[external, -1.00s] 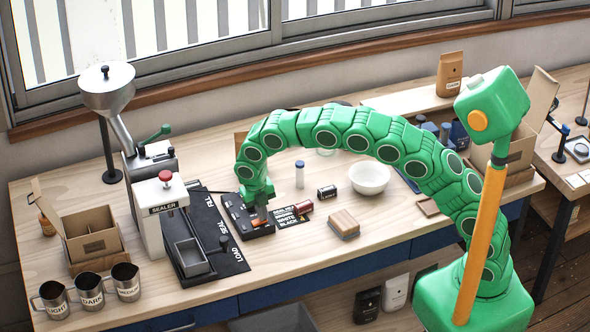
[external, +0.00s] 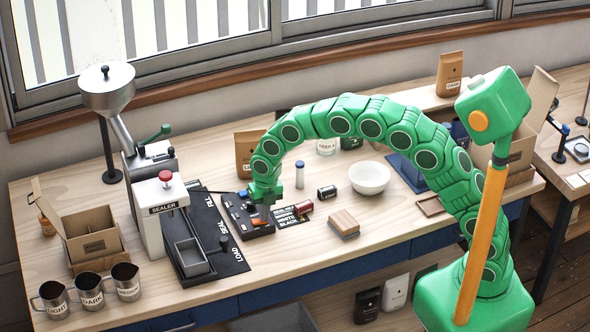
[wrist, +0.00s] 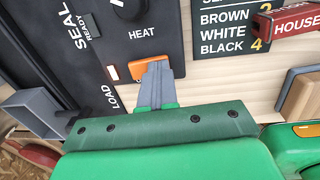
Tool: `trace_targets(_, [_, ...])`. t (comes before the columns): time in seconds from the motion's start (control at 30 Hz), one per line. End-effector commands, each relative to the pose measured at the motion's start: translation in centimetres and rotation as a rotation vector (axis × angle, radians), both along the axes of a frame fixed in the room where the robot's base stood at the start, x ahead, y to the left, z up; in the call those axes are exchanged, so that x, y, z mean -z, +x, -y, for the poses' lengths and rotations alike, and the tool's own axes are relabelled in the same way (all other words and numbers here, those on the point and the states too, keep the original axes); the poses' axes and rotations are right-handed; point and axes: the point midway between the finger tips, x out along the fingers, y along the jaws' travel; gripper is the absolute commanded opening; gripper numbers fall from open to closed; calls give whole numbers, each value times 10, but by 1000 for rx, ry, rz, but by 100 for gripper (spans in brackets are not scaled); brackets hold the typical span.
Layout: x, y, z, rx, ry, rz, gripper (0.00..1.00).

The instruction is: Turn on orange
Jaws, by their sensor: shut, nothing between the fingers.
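The orange switch (wrist: 138,69) sits on a black control panel (wrist: 150,18), below the word HEAT in the wrist view. In the external view the panel (external: 236,205) lies on the bench, to the right of the sealer. My gripper (wrist: 156,66) is shut, with nothing held. Its grey fingertips overlap the right part of the orange switch in the wrist view and hide some of it. I cannot tell whether they touch it. In the external view my gripper (external: 268,210) points down at the panel's near right end.
A wooden block (external: 343,222) and a white bowl (external: 369,178) stand further right. The sealer (external: 165,215) with its black mat is close on the left.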

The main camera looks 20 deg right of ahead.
Motion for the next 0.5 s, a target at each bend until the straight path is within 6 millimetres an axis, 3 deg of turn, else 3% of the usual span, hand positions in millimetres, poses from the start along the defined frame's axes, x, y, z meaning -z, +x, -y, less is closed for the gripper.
trace_targets(0.03, [13, -2, 6, 0, -19, -13, 0])
trace_targets(0.5, [20, -3, 8, 0, -32, -22, 0])
